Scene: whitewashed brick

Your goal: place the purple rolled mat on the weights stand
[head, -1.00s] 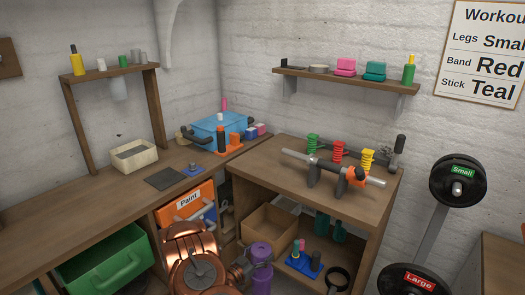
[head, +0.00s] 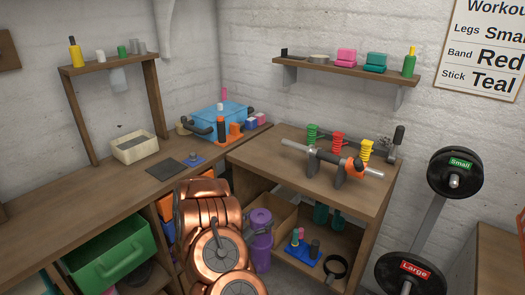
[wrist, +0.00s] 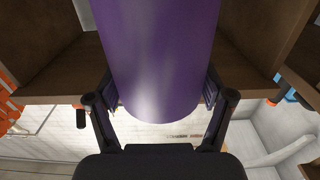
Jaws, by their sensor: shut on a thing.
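The purple rolled mat (head: 262,247) is upright in the head view, in front of the workbench's open lower shelf. In the wrist view the mat (wrist: 160,50) fills the upper middle. My gripper (wrist: 160,92) is shut on it, with one finger against each side. In the head view my copper arm stands left of the mat, and the fingers cannot be made out clearly. The weights stand (head: 429,228) is at the right, a grey post carrying a black plate labelled Small above one labelled Large.
The right workbench (head: 260,156), bearing a bar on supports (head: 330,160) and coloured springs, lies between the mat and the weights stand. Its lower shelf holds a blue rack (head: 303,252) and a black ring (head: 335,267). A green bin (head: 120,255) sits at the left.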

